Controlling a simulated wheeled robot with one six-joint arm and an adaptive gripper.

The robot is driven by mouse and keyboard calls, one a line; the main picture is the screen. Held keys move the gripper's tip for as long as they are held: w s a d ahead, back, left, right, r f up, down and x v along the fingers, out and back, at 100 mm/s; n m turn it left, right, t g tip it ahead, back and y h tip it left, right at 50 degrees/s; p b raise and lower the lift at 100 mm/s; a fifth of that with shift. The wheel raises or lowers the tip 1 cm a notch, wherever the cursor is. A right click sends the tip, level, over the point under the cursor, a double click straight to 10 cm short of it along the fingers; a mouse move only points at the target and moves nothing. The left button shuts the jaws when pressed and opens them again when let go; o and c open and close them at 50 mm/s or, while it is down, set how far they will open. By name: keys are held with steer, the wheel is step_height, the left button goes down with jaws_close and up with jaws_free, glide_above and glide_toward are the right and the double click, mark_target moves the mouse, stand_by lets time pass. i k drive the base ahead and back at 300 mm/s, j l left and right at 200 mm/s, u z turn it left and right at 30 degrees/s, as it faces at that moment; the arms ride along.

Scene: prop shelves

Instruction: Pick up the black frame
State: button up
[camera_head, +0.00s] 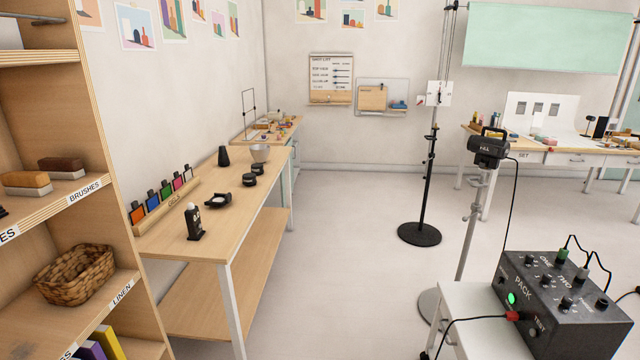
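A thin black upright outline that looks like a frame (242,112) stands at the back of the far small table (284,134), near the left wall. It is small in the view, and I cannot tell what its base rests on. Several coloured cards with black tops stand in a wooden rack marked GELS (170,205) on the long left table; I cannot tell whether any of them is the black frame. My gripper is not in view.
A shelf unit (115,190) is close on the left. A lamp stand (472,205) and control box (560,305) are right. Middle floor is clear.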

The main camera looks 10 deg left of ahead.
mark_target(219, 200)
steer(key=i+u, duration=0.15)
steer(key=i, duration=0.45)
steer(key=i+u, duration=0.15)
steer(key=i, duration=0.4)
steer(key=i+l+u, duration=0.2)
steer(key=i, duration=0.4)
steer(key=i+j+u, duration=0.1)
steer(key=i+u, duration=0.25)
steer(key=i, duration=0.65)
steer(key=i+l+u, duration=0.15)
steer(key=i+u, duration=0.2)
steer(key=i, duration=0.65)
